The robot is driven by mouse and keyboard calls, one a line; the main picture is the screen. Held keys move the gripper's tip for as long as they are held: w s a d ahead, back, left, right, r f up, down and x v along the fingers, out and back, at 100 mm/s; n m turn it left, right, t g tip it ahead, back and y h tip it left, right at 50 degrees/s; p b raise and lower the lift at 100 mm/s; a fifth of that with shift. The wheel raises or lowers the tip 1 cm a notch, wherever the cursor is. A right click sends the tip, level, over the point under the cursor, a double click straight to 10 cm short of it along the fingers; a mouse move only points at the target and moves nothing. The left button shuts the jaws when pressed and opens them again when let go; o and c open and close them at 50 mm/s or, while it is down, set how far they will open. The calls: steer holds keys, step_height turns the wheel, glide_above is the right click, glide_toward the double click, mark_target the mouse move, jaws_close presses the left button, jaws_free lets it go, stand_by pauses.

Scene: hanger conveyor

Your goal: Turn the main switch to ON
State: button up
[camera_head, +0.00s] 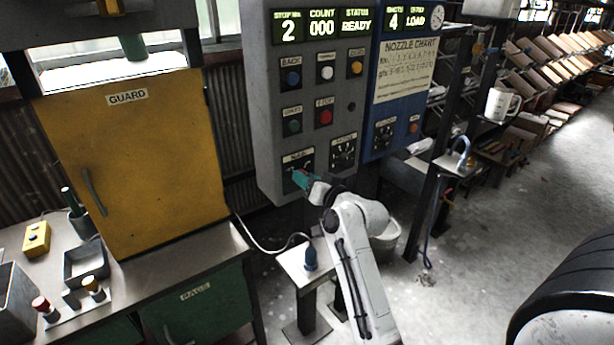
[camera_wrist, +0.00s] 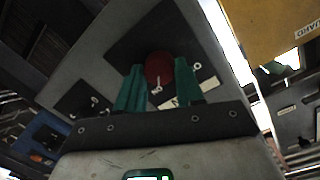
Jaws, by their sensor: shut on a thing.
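The main switch is a red knob (camera_wrist: 158,68) on a dark plate at the lower left of the grey control panel. In the wrist view a white mark and small white letters show beside the knob. My gripper (camera_wrist: 158,85) has its two green fingers on either side of the knob and is shut on it. In the head view my gripper (camera_head: 303,179) reaches the dark switch plate (camera_head: 297,164) under its white label and hides most of the knob. I cannot tell which setting the knob points to.
The grey panel (camera_head: 262,120) carries several buttons and a second rotary switch (camera_head: 343,152) to the right. A blue panel (camera_head: 373,143) adjoins it. A yellow guard door (camera_head: 150,150) stands left. A small stand (camera_head: 300,265) with a blue handheld item is below my arm.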

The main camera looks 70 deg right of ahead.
steer(key=shift+m, duration=0.5)
steer(key=o, duration=1)
steer(key=shift+o, duration=0.2)
steer(key=f+b+v, duration=0.1)
steer(key=v, duration=0.9)
steer(key=shift+s+a+r, duration=0.15)
steer(key=shift+s+r, duration=0.25)
steer(key=shift+r, duration=0.1)
